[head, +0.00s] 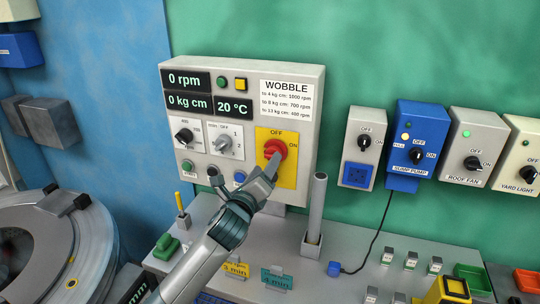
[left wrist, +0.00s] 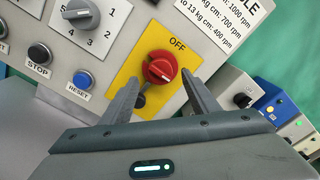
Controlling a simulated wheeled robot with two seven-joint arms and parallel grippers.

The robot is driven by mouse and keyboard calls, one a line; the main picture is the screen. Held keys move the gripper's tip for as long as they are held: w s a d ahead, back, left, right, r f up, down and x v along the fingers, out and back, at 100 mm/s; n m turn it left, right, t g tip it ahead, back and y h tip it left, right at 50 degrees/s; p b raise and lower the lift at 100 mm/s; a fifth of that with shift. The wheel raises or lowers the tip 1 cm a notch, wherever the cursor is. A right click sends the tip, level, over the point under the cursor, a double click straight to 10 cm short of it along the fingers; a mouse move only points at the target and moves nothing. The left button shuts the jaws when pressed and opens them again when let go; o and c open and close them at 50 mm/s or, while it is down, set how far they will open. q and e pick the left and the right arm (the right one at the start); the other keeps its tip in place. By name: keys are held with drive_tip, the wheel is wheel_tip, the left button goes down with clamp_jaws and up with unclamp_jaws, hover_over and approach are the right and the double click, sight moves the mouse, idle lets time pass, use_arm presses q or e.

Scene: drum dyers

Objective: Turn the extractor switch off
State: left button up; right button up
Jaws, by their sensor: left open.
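A red rotary switch (head: 275,149) sits on a yellow plate (head: 289,172) at the lower right of a grey control panel (head: 300,120). The plate reads OFF above the knob and ON to its right. I cannot tell surely which label the knob points to. My left gripper (head: 271,170) is just in front of the knob and hides part of its lower side. In the left wrist view the red knob (left wrist: 160,67) shows between the spread fingers of the open left gripper (left wrist: 162,80). I cannot tell whether they touch it. My right gripper is not in view.
Two other dials (head: 223,143) and several push buttons share the panel. Switch boxes for the sump pump (head: 419,145), roof fan (head: 477,145) and yard light line the wall at right. A grey upright tube (head: 316,210) stands right of my gripper. A drum (head: 55,245) is at left.

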use_arm(q)
drive_tip(key=shift+p+x, duration=0.6)
drive_tip(key=shift+x, duration=1.65)
drive_tip(key=c, duration=1)
